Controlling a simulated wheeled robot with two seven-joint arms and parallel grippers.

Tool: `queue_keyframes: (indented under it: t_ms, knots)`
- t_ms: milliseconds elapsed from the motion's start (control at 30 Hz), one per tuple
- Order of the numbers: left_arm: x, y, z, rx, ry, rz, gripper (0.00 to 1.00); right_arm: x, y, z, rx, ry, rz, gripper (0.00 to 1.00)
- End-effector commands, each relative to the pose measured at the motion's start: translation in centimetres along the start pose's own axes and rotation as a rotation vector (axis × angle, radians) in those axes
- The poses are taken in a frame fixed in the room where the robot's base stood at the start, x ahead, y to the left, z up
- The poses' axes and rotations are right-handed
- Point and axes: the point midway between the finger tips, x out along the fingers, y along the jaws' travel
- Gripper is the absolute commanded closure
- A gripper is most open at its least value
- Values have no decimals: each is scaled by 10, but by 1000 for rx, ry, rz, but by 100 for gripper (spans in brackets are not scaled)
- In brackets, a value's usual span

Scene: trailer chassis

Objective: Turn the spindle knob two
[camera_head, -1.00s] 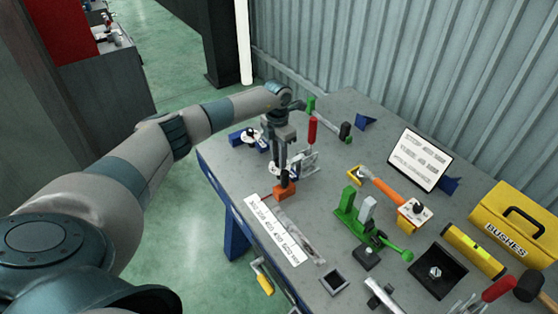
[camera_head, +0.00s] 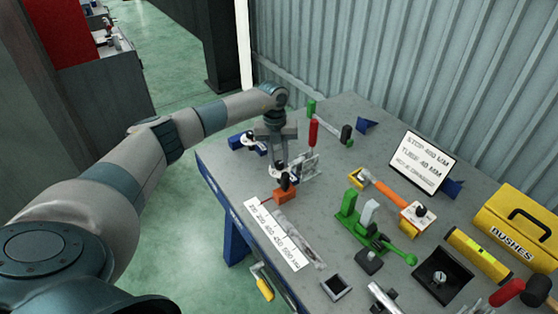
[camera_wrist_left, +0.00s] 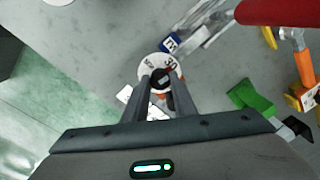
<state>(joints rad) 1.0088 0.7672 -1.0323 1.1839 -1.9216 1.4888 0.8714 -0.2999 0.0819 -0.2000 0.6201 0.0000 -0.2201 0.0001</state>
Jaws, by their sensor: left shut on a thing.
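My left gripper (camera_head: 281,178) points down over the far left part of the bench, shut on a dark spindle knob (camera_wrist_left: 161,79). In the left wrist view its fingers (camera_wrist_left: 160,84) are on either side of the knob. A round white dial (camera_wrist_left: 146,68) with dark figures rings the knob; the fingers hide part of it. In the head view an orange block (camera_head: 286,196) sits just below the fingertips. Another white dial on a blue base (camera_head: 238,141) stands behind and to the left. My right gripper is not in view.
A white number strip (camera_head: 275,235) lies in front of the orange block. A red handle (camera_head: 313,132) stands close behind the gripper. A green clamp (camera_head: 348,211), an orange-handled tool (camera_head: 385,188) and a yellow box (camera_head: 519,224) lie to the right.

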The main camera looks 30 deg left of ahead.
Motion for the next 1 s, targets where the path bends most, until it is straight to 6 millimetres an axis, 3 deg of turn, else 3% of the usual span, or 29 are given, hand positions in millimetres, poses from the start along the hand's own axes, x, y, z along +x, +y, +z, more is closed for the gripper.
queue_keyframes:
  t_ms: [333,800,833,1000]
  knots:
    - [0,0,0,-146,-5,-8,98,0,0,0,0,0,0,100]
    - [0,0,0,-161,-5,-9,98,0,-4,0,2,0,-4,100]
    - [0,0,0,-161,-5,-9,68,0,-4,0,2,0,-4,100]
    - [0,0,0,-161,-5,-8,68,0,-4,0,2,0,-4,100]
